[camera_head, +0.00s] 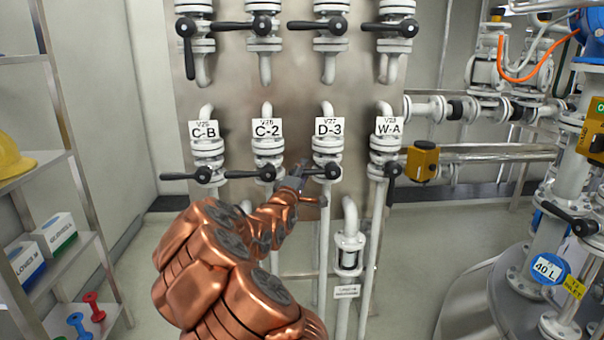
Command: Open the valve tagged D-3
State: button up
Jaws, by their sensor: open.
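The valve tagged D-3 (326,157) is in the lower row of the valve panel, third from the left. Its white tag (328,127) sits above the body. Its black lever handle (332,171) lies crosswise to the pipe and points left. My gripper (301,174) is at the left part of this lever, between the C-2 and D-3 pipes. It is open, and its fingers look small and partly hidden by my copper arm. I cannot tell whether they touch the lever.
Valve C-2 (268,148) stands close left of my gripper, its lever pointing left. Valve C-B (207,149) also has its lever crosswise. Valve W-A (384,145), on the right, has its lever down. Shelves (40,165) stand at far left. Several levers are above.

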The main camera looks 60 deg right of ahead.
jog(key=shift+c, duration=0.3)
grip_shut()
dwell(0.3)
